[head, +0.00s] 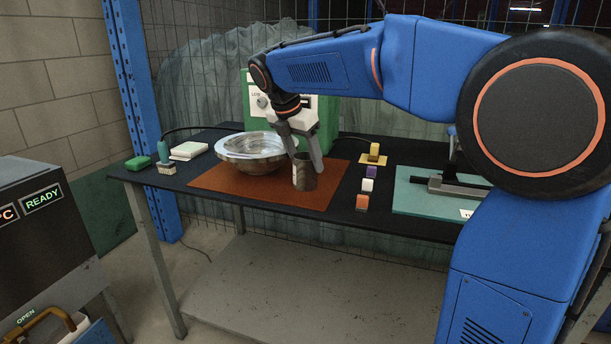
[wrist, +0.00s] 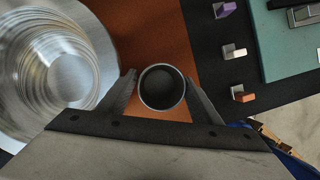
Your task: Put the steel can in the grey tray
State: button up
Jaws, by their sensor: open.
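The steel can (head: 304,176) is a small dark-grey cylinder standing upright on the brown mat (head: 230,190), right of the metal bowl. In the wrist view the can (wrist: 162,88) shows from above as an open round rim with a dark inside. My gripper (head: 307,160) is open and points down at the can. In the wrist view its two fingers (wrist: 160,78) stand on either side of the can; whether they touch it I cannot tell. I cannot make out a grey tray in either view.
A wide shiny bowl (head: 256,160) sits close to the left of the can. Small coloured blocks (head: 367,185) stand to the right, before a teal mat (head: 410,203) with a dark tool. A green machine (head: 317,125) stands behind. Bare table lies along the front edge.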

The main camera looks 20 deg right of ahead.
aim_at(309, 170)
jog(key=shift+x, duration=2.2)
jog(key=shift+s, duration=0.15)
jog(key=c, duration=0.9)
jog(key=shift+c, duration=0.2)
notch_tip(309, 170, up, 10)
